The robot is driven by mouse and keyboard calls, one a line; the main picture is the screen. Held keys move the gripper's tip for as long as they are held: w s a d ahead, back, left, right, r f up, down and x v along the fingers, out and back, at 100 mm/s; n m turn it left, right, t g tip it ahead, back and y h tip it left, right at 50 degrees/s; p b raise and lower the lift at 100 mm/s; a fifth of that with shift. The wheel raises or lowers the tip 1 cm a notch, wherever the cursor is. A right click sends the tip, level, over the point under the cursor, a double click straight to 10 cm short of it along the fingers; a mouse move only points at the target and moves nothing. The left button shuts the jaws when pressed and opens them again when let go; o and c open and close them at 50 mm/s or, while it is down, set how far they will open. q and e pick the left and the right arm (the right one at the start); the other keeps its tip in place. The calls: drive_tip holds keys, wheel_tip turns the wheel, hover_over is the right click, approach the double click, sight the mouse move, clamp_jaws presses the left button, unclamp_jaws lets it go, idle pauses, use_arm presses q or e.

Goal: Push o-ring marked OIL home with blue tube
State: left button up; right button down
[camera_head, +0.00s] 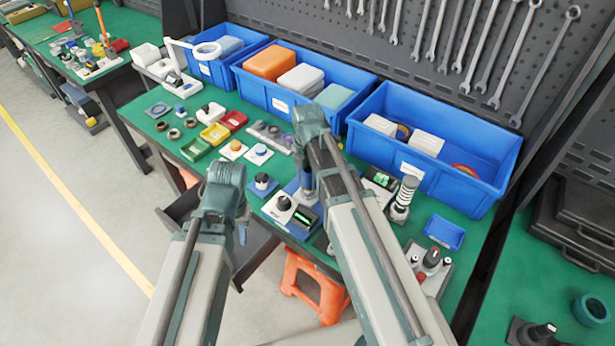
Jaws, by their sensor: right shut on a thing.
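My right gripper (307,188) points down over a blue-and-white test stand (290,190) near the table's front edge. It is shut on a small bluish piece, seemingly the blue tube, which the gripper and arm mostly hide. I cannot tell whether that piece touches anything below. No o-ring or OIL marking can be read at this size. My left gripper (243,235) hangs in front of the table edge, apart from the stand; its fingers are too small and turned away to show open or shut.
Blue bins (428,180) line the back. An orange stool (314,284) is below.

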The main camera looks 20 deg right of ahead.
drive_tip(key=shift+f+b, duration=1)
drive_tip(key=shift+f, duration=0.05)
wheel_tip(320, 180, up, 9)
drive_tip(key=p, duration=0.9)
idle(0.4)
